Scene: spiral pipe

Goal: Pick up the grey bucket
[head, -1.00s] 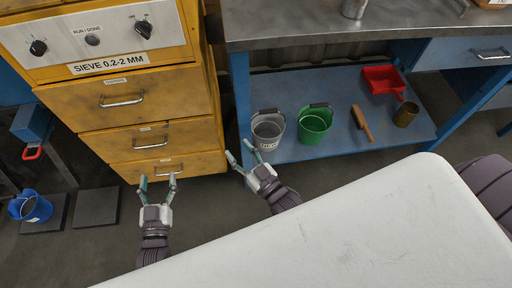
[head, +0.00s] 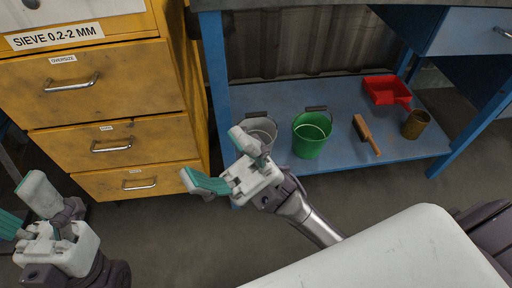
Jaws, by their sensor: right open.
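The grey bucket (head: 262,128) stands on the low blue shelf, just left of the green bucket. Its lower part is hidden behind my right gripper. My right gripper (head: 218,160) is open and empty, in front of the bucket and to its lower left in the picture; I cannot tell whether a finger touches it. My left gripper (head: 20,208) is at the lower left edge, in front of the yellow cabinet, with its two fingers spread apart and nothing seen between them.
The green bucket (head: 311,135) stands close beside the grey one. A brush (head: 367,134), a rusty can (head: 415,124) and a red dustpan (head: 386,91) lie further right on the blue shelf (head: 345,157). A blue table leg (head: 217,80) and the yellow cabinet (head: 110,110) stand left.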

